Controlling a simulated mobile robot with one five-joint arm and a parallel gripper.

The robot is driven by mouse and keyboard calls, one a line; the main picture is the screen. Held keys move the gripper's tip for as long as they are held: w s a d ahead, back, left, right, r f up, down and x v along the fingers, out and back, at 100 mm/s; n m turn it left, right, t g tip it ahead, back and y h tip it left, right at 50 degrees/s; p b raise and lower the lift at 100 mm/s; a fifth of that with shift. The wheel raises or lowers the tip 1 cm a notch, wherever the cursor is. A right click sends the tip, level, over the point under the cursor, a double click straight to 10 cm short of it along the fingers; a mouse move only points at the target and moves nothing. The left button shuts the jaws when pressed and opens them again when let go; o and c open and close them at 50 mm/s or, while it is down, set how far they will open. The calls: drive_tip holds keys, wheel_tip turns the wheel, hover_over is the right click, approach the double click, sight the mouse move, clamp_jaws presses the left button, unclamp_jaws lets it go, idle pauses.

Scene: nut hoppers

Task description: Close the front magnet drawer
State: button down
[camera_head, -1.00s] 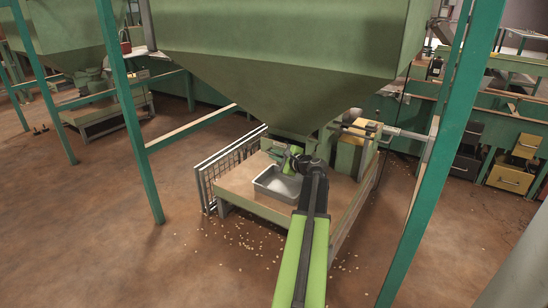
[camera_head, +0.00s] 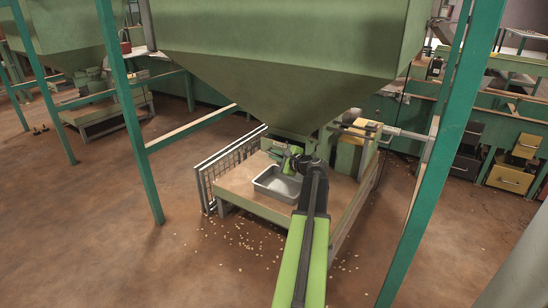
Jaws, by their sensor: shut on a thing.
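My gripper (camera_head: 291,159) is at the end of my green and black arm, just under the outlet of the large green hopper (camera_head: 280,90). It is shut at the magnet housing there, on what looks like the front magnet drawer. The drawer itself is too small and too covered by my gripper and wrist to make out clearly. How far it stands out cannot be told.
A grey metal tray (camera_head: 276,184) sits below the outlet on a wooden platform (camera_head: 238,183). Wire mesh panels (camera_head: 222,165) stand at its left. Green posts (camera_head: 133,115) frame the hopper. Nuts are scattered on the floor. Open floor lies at the left.

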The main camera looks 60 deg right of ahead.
sight(281, 150)
drive_tip(key=shift+d, duration=0.1)
drive_tip(key=shift+d, duration=2.05)
drive_tip(key=c, duration=1.5)
unclamp_jaws()
drive_tip(key=shift+s+a, duration=0.15)
drive_tip(key=p+v, duration=0.3)
drive_tip(key=v, duration=1.4)
drive_tip(key=shift+a+p, duration=0.1)
drive_tip(key=shift+p, duration=0.3)
